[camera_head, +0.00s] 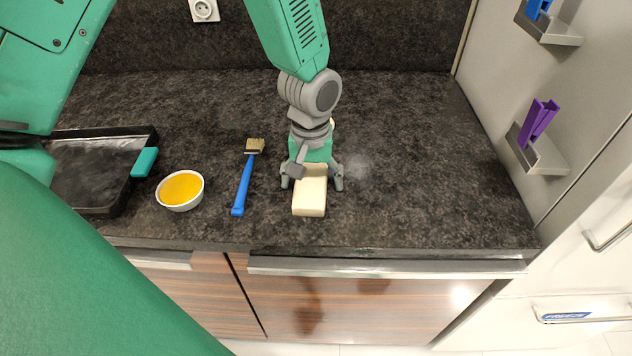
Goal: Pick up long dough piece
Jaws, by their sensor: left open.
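The long dough piece (309,198) is a pale cream block on the dark stone counter (420,170). Its near end shows in full, while its far end is hidden under my left gripper (313,183). The left gripper points down over the dough with its fingers apart, one on each side of it. I cannot tell whether the fingers touch the dough. My right gripper is not in view.
A blue-handled brush (244,185) lies left of the dough. A white bowl of yellow liquid (181,190) and a black tray (90,180) are further left. Wall holders with a purple item (538,121) are at right. The counter right of the dough is clear.

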